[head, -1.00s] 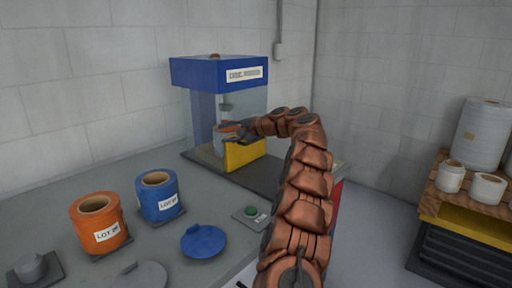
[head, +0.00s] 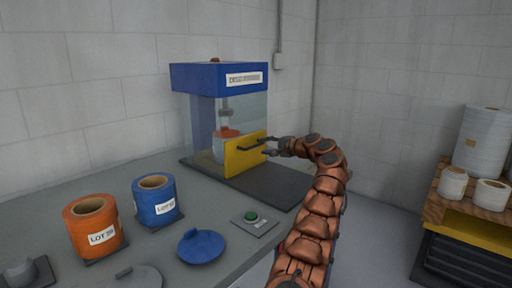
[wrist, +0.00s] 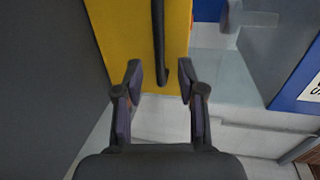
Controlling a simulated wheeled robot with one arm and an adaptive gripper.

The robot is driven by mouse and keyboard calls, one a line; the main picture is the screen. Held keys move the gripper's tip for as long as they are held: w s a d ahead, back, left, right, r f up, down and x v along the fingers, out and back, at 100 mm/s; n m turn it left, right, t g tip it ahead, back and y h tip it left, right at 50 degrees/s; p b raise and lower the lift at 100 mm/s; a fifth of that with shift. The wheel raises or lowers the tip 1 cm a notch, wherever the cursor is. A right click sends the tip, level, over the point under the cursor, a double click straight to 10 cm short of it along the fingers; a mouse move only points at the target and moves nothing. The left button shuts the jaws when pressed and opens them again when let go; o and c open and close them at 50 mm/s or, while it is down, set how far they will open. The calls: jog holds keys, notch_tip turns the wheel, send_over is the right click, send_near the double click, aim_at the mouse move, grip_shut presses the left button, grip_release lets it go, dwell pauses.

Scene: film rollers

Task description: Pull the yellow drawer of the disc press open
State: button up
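The disc press (head: 205,78) stands at the back of the bench, with a blue top and a clear housing. Its yellow drawer (head: 235,165) shows as an upright yellow front with a dark bar handle (head: 258,142). The drawer also shows in the wrist view (wrist: 120,30), with the handle (wrist: 158,40) running down its face. My gripper (head: 268,147) is at the right end of the handle. In the wrist view, its two fingers (wrist: 160,72) are apart, with the handle's near end between them and gaps on both sides. I cannot tell how far the drawer is out.
A roll with a red-orange top (head: 227,133) is inside the press. An orange roll (head: 90,225) and a blue roll (head: 157,198) stand on the bench at left. A blue lid (head: 201,246) and a green button (head: 251,216) are in front. A pallet with white rolls (head: 453,182) is right.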

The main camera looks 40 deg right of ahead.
aim_at(256, 146)
jog(key=p+x, duration=0.1)
jog(key=x, duration=0.3)
jog(key=shift+w+p, duration=0.3)
jog(key=shift+w+a+f+p, duration=0.2)
jog(key=shift+w+f+p, duration=0.1)
jog(key=shift+w, duration=0.35)
grip_shut()
dwell(0.3)
